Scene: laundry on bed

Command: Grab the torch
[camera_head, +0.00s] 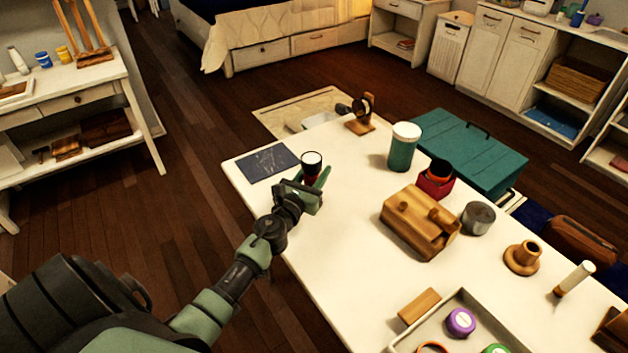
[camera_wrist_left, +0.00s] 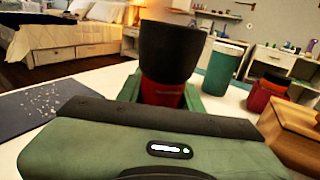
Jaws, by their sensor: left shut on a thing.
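The torch (camera_head: 311,160) stands upright at the left part of the white table, its wide dark head with a pale round face up and its red body below. In the left wrist view the torch (camera_wrist_left: 170,55) rises between the green fingers, black on top and red lower down. My left gripper (camera_head: 314,178) is shut on its red body. The torch's lower end is hidden behind the gripper, so I cannot tell whether it touches the table. My right gripper is not in view.
A dark sheet (camera_head: 268,163) lies left of the torch. A green jar with a white lid (camera_head: 404,147), a red container (camera_head: 436,180), a wooden block (camera_head: 418,222) and a metal cup (camera_head: 478,218) stand to the right. A grey tray (camera_head: 470,296) is at the near end.

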